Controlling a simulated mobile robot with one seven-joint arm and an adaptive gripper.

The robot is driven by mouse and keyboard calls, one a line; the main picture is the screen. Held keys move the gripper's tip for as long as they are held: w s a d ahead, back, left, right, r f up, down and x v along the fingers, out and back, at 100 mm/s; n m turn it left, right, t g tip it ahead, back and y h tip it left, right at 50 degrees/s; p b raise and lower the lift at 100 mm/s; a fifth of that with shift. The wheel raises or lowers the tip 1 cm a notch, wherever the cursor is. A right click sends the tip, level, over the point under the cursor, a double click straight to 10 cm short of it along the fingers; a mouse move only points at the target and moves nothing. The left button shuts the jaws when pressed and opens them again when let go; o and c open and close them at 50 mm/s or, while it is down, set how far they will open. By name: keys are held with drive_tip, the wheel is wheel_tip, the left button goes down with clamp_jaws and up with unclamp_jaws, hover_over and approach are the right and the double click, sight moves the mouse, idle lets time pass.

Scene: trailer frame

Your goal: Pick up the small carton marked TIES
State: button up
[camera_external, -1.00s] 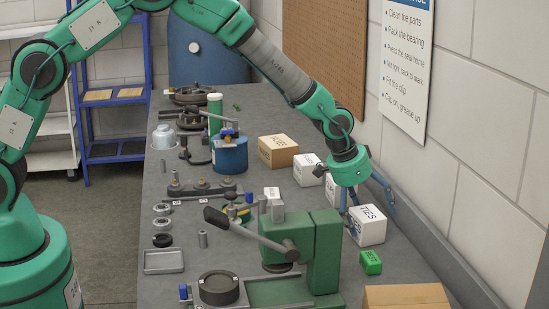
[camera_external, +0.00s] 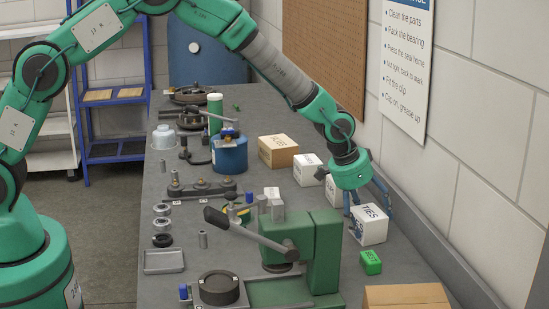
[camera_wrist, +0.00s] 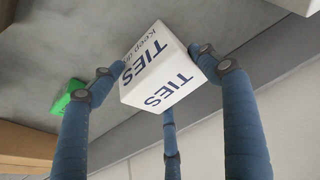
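The small white carton marked TIES (camera_external: 370,225) stands on the grey bench close to the wall side. It also shows in the wrist view (camera_wrist: 160,70), with TIES on two faces and smaller print beside one. My gripper (camera_external: 367,200) is above and around it, with its blue fingers pointing down. In the wrist view my gripper (camera_wrist: 157,62) has one fingertip against the carton's left edge and one against its right edge. A third finger reaches up at the near face. The fingers look closed on the carton, which still rests on the bench.
A small green box (camera_external: 370,262) lies just in front of the carton. A brown carton (camera_external: 405,297) is nearer the camera. A green press (camera_external: 318,255) stands to the left. White cartons (camera_external: 308,170) and a tan carton (camera_external: 278,151) stand farther back. The wall is close on the right.

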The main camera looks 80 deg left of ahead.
sight(367, 212)
drive_tip(key=shift+r, duration=0.1)
wheel_tip(367, 212, up, 10)
drive_tip(key=shift+f+p, duration=0.1)
drive_tip(key=shift+p, duration=0.85)
drive_tip(key=shift+c, duration=0.2)
idle(0.3)
